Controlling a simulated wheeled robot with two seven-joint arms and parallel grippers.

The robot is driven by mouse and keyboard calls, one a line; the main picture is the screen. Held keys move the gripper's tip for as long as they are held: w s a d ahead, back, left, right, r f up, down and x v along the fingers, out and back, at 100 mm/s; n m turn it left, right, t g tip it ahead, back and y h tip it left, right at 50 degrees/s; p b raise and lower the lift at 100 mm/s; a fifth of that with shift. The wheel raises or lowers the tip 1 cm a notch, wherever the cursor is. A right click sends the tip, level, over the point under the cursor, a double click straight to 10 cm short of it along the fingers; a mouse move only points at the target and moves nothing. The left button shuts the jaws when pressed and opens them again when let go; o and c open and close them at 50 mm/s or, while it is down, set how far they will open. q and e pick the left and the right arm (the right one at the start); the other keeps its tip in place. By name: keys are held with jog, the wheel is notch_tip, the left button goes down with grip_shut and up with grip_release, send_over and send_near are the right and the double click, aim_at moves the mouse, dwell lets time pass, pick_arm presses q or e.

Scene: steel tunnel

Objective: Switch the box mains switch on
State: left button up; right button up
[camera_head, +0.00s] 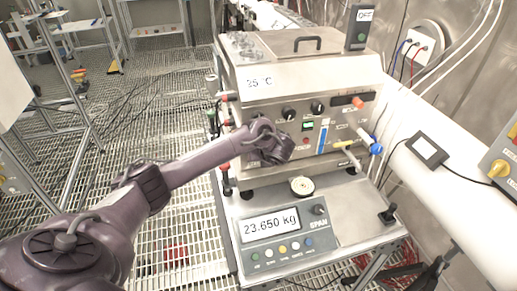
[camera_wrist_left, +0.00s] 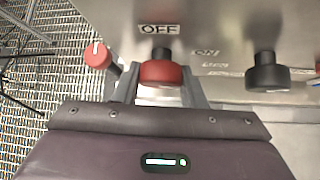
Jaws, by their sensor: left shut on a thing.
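The steel box (camera_head: 335,75) with a "35 °C" label stands on the bench, its front panel carrying knobs and switches. My left gripper (camera_head: 268,150) reaches the lower left of that panel and covers part of it. In the left wrist view the fingers of my left gripper (camera_wrist_left: 160,90) are shut on a red rotary switch (camera_wrist_left: 162,73). An "OFF" label (camera_wrist_left: 160,29) sits directly above this switch, and an "ON" label (camera_wrist_left: 206,52) lies to its upper right. In the head view the red switch is hidden behind the gripper. My right gripper is not in view.
A black knob (camera_wrist_left: 265,73) is right of the red switch, and a smaller red knob (camera_wrist_left: 98,54) is left. A scale display (camera_head: 270,225) reading 23.650 kg sits below the box. A blue-handled valve (camera_head: 375,148) sticks out at the right. Grating floor lies open at left.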

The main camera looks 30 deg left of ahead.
pick_arm(q)
jog(key=shift+g+p, duration=0.3)
dwell(0.4)
jog(key=o, duration=1)
jog(key=shift+y, duration=0.3)
jog(key=p+v, duration=0.2)
jog(key=v, duration=0.5)
jog(key=shift+s+d+r, duration=0.15)
jog(key=shift+d+r, duration=0.1)
